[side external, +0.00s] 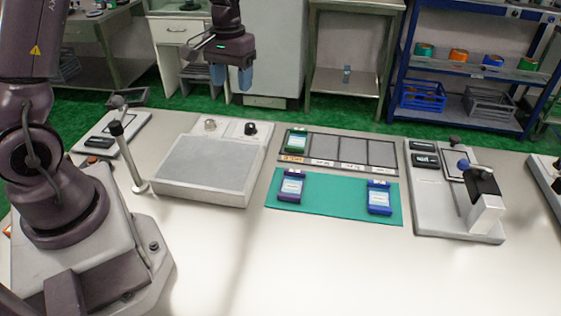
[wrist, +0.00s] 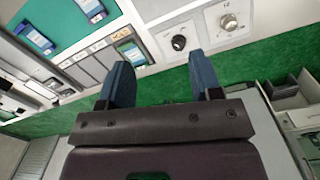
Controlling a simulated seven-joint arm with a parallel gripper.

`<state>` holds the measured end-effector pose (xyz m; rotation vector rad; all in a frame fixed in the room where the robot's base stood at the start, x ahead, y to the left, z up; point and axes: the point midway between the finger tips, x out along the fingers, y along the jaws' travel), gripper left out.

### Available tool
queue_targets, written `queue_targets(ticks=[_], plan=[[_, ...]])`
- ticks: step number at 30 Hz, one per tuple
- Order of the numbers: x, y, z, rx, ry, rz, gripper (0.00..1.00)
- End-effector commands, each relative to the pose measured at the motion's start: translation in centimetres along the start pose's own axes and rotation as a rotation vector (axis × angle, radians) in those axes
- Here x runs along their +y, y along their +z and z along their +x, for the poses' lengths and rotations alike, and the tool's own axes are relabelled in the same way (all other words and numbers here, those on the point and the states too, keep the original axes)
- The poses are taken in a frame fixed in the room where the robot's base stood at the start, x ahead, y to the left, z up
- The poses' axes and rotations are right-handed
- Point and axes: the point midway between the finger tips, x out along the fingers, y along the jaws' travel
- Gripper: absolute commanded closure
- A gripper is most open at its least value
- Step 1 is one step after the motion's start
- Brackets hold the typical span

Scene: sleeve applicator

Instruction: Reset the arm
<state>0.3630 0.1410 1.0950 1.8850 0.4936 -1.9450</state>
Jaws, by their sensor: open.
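My gripper (side external: 231,77) hangs high above the back edge of the table in the side view, pointing down with its blue fingertips apart. It is open and empty. In the wrist view its two blue fingers (wrist: 165,85) stand wide apart with nothing between them. My gripper is well clear of the table and touches nothing.
The front table is clear.

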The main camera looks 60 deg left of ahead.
Motion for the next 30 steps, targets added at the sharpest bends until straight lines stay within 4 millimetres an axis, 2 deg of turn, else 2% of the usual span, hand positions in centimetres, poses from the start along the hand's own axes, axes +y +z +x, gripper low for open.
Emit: queue_targets(ticks=[1,3,9,15,18,23,27,30], plan=[[0.8,1.7,-1.7,0.023,0.011,0.041,0.41],[1.6,4.1,-3.6,0.053,0.021,0.097,0.41],[3.1,11.0,-7.8,0.158,0.041,0.258,0.41],[3.6,17.4,-10.2,0.291,0.056,0.403,0.41],[3.5,19.7,-10.9,0.362,0.066,0.455,0.41],[3.7,21.6,-12.2,0.46,0.088,0.505,0.41],[3.9,22.0,-13.2,0.509,0.104,0.521,0.41],[3.9,22.1,-13.2,0.511,0.104,0.521,0.41]])
